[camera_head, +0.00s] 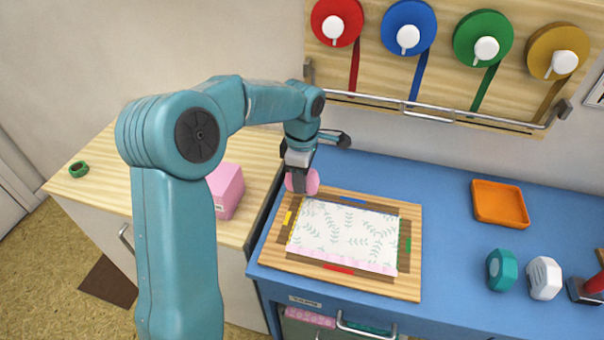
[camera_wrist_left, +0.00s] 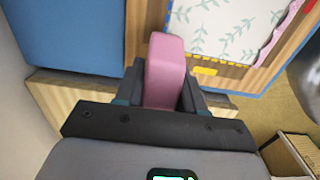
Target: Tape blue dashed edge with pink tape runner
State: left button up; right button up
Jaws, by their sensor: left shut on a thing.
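My left gripper (camera_head: 299,165) is shut on the pink tape runner (camera_head: 302,182) and holds it over the back left corner of the wooden board (camera_head: 408,285). The runner also shows in the left wrist view (camera_wrist_left: 165,68). A white sheet with green leaf print (camera_head: 345,228) lies on the board, with a pink strip (camera_head: 345,262) along its front edge. Coloured marks surround the sheet: blue (camera_head: 352,201) at the back, yellow (camera_head: 288,218) left, green (camera_head: 405,244) right, red (camera_head: 339,269) in front. My right gripper is out of view.
An orange tray (camera_head: 500,218), a teal runner (camera_head: 501,270) and a white one (camera_head: 544,278) stand right on the blue counter (camera_head: 450,250). A pink box (camera_head: 228,190) is on the wooden counter at left. A rail (camera_head: 430,108) with ribbon spools hangs behind.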

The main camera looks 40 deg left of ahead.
pick_arm(q)
jog(key=shift+f, duration=0.4)
jog(key=shift+f+b, duration=0.65)
jog(key=shift+f, duration=0.15)
dwell(0.3)
jog(key=shift+d, duration=0.1)
jog(key=shift+w+d+p, duration=0.1)
jog(key=shift+w+d, duration=0.5)
jog(key=shift+d, duration=0.4)
jog(key=shift+w+d+p, duration=0.1)
jog(key=shift+w+d, duration=0.45)
jog(key=shift+d, duration=0.45)
jog(key=shift+w+d+p, duration=0.1)
jog(key=shift+w+d, duration=0.5)
jog(key=shift+d, duration=0.4)
jog(key=shift+d, duration=0.1)
